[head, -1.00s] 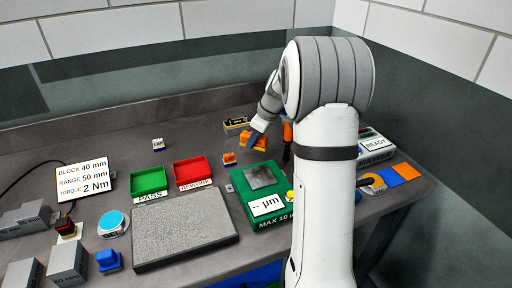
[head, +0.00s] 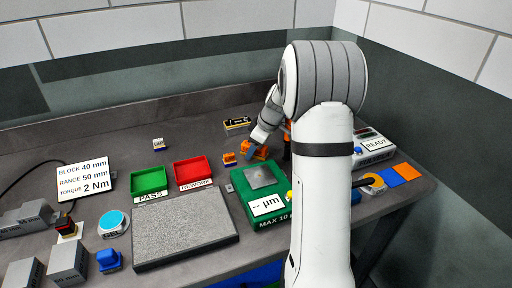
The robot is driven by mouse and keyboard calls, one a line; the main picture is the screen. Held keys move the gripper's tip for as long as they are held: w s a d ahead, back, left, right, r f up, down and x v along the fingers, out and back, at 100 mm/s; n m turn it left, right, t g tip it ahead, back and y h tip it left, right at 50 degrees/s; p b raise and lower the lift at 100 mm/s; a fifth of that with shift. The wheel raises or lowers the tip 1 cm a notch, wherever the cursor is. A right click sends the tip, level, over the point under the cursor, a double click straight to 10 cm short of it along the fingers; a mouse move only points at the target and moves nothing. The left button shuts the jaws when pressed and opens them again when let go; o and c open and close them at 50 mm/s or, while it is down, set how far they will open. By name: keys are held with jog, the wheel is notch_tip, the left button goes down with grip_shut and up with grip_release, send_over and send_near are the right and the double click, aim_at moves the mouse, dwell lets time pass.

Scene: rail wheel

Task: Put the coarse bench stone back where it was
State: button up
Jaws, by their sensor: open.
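My gripper (head: 254,151) is open, low over the back middle of the bench, seen small and partly from behind. Orange shapes show at its blue-grey finger; I cannot tell whether they are a block between the jaws or part of the gripper. A small orange block with a pale base (head: 229,159) stands just left of it. A small pale block with a dark-lettered label (head: 158,144) stands farther left. A black-and-yellow holder (head: 237,123) lies behind the gripper. No label in view lets me tell which thing is the coarse bench stone.
A green PASS tray (head: 149,181) and a red REWORK tray (head: 193,173) stand left of the gripper. A green gauge box with a grey plate (head: 262,178) is in front. A large grey slab (head: 185,230) fills the front middle. Orange and blue squares (head: 405,171) lie at right.

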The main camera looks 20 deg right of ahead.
jog(key=shift+r+p, duration=0.25)
jog(key=shift+p, duration=0.05)
jog(key=v, duration=1.1)
jog(key=s+a+r+m+h, duration=0.15)
jog(key=s+a+m, duration=0.35)
jog(key=s+a, duration=0.85)
jog(key=s+f+m+h, duration=0.1)
jog(key=s+f+m, duration=0.1)
jog(key=s, duration=0.5)
jog(key=s+a+f+m, duration=0.1)
jog(key=s+f+m, duration=0.1)
jog(key=s, duration=0.5)
jog(key=shift+a+f+g+h+b, duration=0.2)
jog(key=shift+f+g+h+b, duration=0.15)
jog(key=shift+f+b, duration=0.1)
